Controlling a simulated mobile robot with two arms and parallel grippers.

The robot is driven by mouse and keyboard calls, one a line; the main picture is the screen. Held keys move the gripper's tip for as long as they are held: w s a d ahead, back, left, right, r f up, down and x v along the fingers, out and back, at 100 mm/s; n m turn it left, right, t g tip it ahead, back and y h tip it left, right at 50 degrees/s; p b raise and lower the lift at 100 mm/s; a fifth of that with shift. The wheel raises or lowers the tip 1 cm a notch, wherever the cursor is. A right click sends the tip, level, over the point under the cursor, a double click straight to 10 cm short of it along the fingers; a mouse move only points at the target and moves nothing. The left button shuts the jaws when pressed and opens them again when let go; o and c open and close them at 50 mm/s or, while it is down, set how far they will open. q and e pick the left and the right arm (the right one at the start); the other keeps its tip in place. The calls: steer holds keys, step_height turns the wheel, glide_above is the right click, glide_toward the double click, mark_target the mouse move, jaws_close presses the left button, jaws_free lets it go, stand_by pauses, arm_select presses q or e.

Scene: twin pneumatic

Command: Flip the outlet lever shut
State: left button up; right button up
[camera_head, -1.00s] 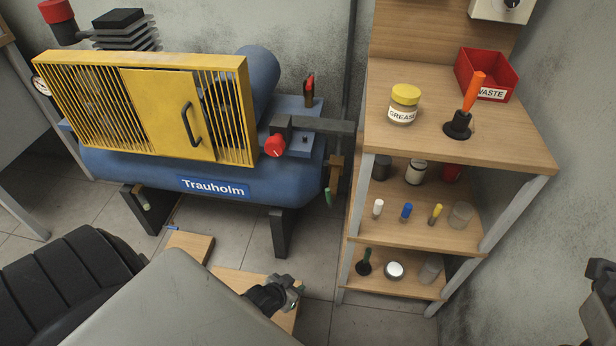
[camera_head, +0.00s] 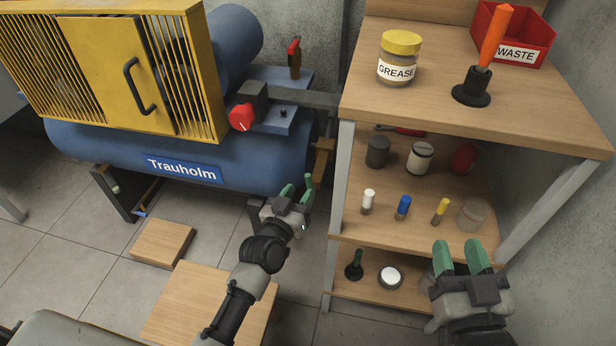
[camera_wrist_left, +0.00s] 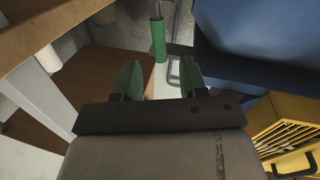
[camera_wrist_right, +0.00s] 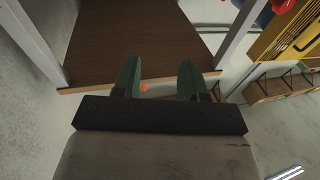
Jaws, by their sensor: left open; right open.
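A brass-coloured valve (camera_head: 323,155) hangs at the end of the dark outlet pipe, right of the blue compressor tank. A green-sleeved lever (camera_wrist_left: 159,40) on a grey rod hangs down in the left wrist view, just beyond and between my left fingertips, with no visible contact. In the head view my left gripper hides or blends with that lever. My left gripper (camera_head: 298,188) is open and empty below the valve. A second lever, red-handled (camera_head: 294,58), stands upright on the tank's top. My right gripper (camera_head: 460,252) is open and empty before the shelf's lower levels.
The wooden shelf unit (camera_head: 480,110) stands close to the right of the valve, its post beside my left gripper. It carries a grease jar (camera_head: 397,60), a red waste bin (camera_head: 515,35) and several small items. Wooden blocks (camera_head: 162,243) lie on the floor.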

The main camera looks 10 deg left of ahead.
mark_target(307, 183)
arm_select(q)
steer(key=w+b, duration=0.1)
steer(key=w, duration=0.2)
steer(key=w+d, duration=0.1)
steer(key=w, duration=0.2)
steer(key=shift+w+d+f+b, duration=0.1)
steer(key=shift+f+b, duration=0.05)
steer(key=shift+b, duration=0.25)
steer(key=shift+w+d, duration=0.15)
steer(key=shift+w, duration=0.4)
arm_select(e)
step_height(307, 183, up, 6)
steer(key=s+t+y, duration=0.2)
steer(key=t, duration=0.4)
steer(key=shift+s+a, duration=0.2)
steer(key=shift+s, duration=0.05)
steer(key=shift+r, duration=0.1)
arm_select(q)
jaws_close()
